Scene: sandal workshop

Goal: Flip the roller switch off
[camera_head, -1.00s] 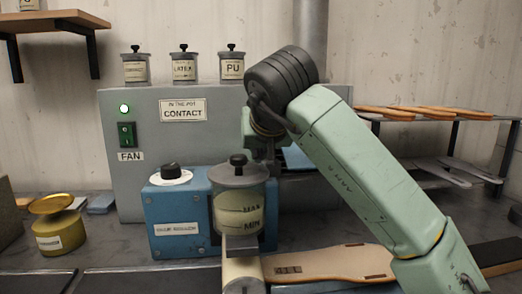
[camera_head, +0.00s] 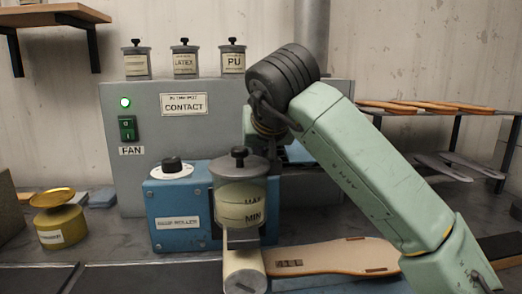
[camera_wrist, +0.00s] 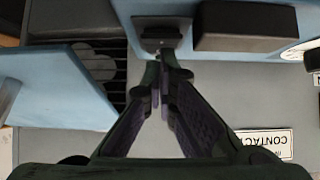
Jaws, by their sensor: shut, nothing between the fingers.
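The glue roller machine (camera_head: 178,207) is a blue box with a white label, a dial on top, a lidded glue pot and a pale roller (camera_head: 244,272) in front. Its blue surface (camera_wrist: 130,12) fills the top of the wrist view. A small dark plate (camera_wrist: 160,32), which looks like a switch, is mounted there; I cannot read its position. My gripper (camera_wrist: 162,62) is shut and empty, its tips just below this plate; contact cannot be told. In the head view the fingers are hidden behind the pot and my arm.
A black block (camera_wrist: 240,27) sits beside the plate. The grey cabinet (camera_head: 225,130) stands behind, with a green FAN switch (camera_head: 127,128) and lit green lamp (camera_head: 125,102). A sandal sole (camera_head: 335,257) lies right of the roller. A yellow pot (camera_head: 60,220) stands left.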

